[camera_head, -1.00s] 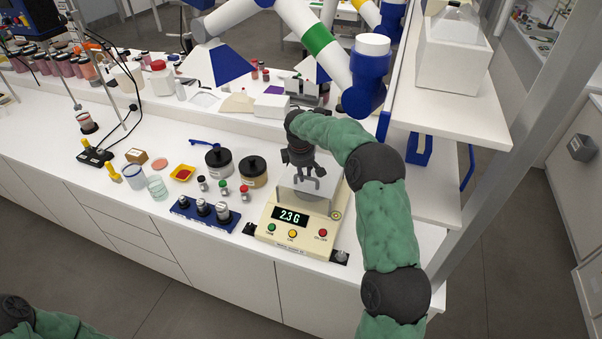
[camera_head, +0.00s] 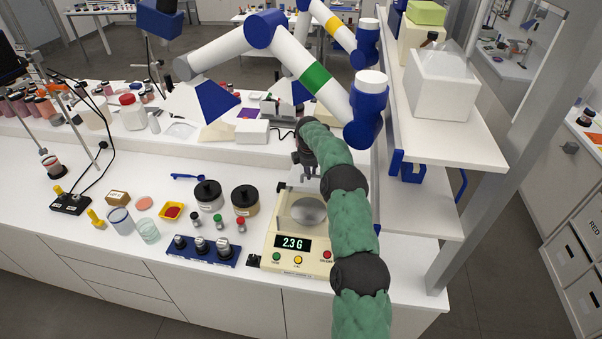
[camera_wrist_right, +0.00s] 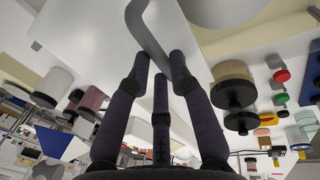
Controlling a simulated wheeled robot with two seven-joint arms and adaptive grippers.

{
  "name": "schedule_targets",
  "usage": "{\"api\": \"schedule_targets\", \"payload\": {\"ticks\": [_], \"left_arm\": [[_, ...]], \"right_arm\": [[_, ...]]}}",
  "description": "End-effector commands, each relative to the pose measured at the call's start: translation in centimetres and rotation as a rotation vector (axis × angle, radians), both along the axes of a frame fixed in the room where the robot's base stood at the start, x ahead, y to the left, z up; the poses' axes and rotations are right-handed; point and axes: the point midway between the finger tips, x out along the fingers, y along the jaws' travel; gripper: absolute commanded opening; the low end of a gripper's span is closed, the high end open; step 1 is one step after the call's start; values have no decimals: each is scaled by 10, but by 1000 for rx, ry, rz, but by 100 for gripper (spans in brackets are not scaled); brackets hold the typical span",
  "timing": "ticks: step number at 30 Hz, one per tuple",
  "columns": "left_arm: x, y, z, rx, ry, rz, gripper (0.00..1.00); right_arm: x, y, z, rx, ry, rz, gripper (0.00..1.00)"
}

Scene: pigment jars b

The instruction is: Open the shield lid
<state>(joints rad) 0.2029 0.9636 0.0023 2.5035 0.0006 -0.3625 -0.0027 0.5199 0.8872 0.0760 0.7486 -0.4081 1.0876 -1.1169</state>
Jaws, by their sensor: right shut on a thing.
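The cream balance (camera_head: 300,256) reads 2.3 G. Its round metal pan (camera_head: 308,211) shows uncovered from above. The shield lid is swung up at the back of the balance, largely hidden by my right arm in the head view. In the right wrist view the lid is a pale flat panel (camera_wrist_right: 95,38) with a bent grey handle (camera_wrist_right: 146,32). My right gripper (camera_wrist_right: 160,68) is shut on that handle. In the head view the gripper (camera_head: 306,163) is behind the balance pan and partly hidden by my green-sleeved arm. My left gripper is out of view.
A blue rack with metal weights (camera_head: 203,250) stands left of the balance. Two dark-lidded jars (camera_head: 245,200) and small vials (camera_head: 219,223) stand close by. A white shelf unit (camera_head: 430,145) rises on the right. A blue and white arm (camera_head: 315,75) stands behind.

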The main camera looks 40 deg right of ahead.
Motion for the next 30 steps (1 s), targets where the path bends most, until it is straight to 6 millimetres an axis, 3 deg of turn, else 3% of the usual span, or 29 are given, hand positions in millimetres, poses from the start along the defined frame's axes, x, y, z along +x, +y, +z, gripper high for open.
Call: {"api": "schedule_targets", "payload": {"ticks": [16,17,19,30], "left_arm": [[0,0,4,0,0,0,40],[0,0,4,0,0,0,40],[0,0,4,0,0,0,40],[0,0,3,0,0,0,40]], "right_arm": [[1,-9,0,1,-3,0,0],[1,-9,0,1,-3,0,25],[1,-9,0,1,-3,0,44],[1,-8,0,1,-1,0,45]]}}
